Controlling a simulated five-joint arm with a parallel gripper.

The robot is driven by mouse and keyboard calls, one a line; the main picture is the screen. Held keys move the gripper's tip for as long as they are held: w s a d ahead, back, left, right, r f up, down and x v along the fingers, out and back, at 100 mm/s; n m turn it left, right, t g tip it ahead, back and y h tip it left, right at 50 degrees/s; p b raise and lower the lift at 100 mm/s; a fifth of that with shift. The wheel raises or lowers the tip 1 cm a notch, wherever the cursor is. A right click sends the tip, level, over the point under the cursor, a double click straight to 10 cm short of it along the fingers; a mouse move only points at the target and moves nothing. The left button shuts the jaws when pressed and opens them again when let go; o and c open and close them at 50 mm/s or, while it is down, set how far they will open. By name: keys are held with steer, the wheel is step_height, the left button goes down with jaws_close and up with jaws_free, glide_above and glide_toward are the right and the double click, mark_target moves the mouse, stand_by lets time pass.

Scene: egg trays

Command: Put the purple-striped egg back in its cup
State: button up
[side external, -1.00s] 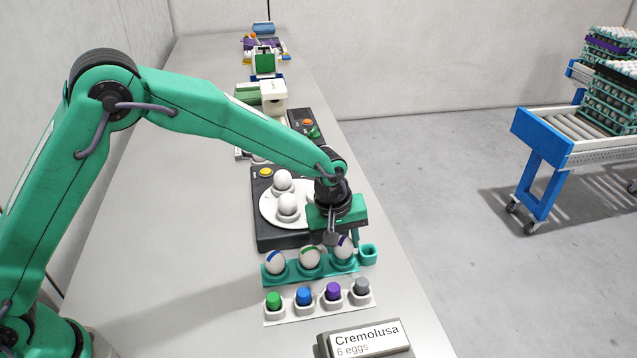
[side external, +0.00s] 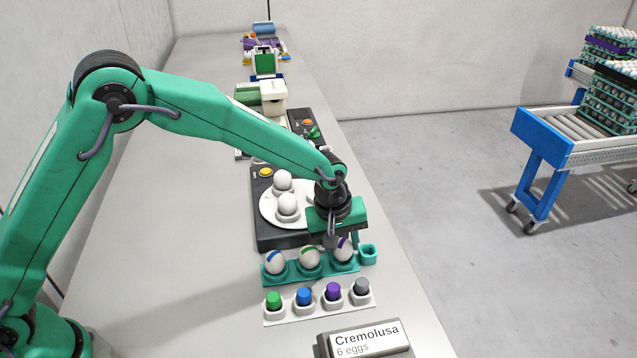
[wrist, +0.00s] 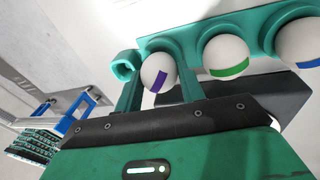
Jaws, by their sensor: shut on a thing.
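The purple-striped egg (side external: 343,250) is white with a purple band and is at the right end of the teal egg rack (side external: 292,280). My gripper (side external: 343,245) is over that end, with its fingers down around the egg. In the wrist view the purple-striped egg (wrist: 158,72) sits between the two teal fingers, and my gripper (wrist: 158,85) is shut on it. The egg is at or just above its cup. The gripper hides part of it, so I cannot tell whether it is fully seated.
A green-striped egg (side external: 310,258) and a blue-striped egg (side external: 275,261) stand in the rack. A small teal holder (side external: 368,254) is at its right end. Capped markers (side external: 333,291) stand in front. A round plate (side external: 265,211) with white eggs lies behind.

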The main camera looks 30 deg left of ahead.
steer(key=shift+f, duration=0.2)
stand_by(0.3)
steer(key=o, duration=0.7)
steer(key=shift+s+a+r, duration=0.1)
steer(key=shift+s+r, duration=0.1)
steer(key=shift+r, duration=1.1)
steer(key=shift+s+a+r, duration=0.15)
steer(key=shift+s+r, duration=0.1)
steer(key=shift+r, duration=1)
steer(key=shift+s+a+r, duration=0.1)
steer(key=shift+s+r, duration=0.1)
steer(key=shift+r, duration=1.1)
steer(key=shift+r, duration=0.1)
step_height(320, 180, up, 6)
steer(key=shift+r, duration=0.1)
steer(key=shift+o, duration=0.6)
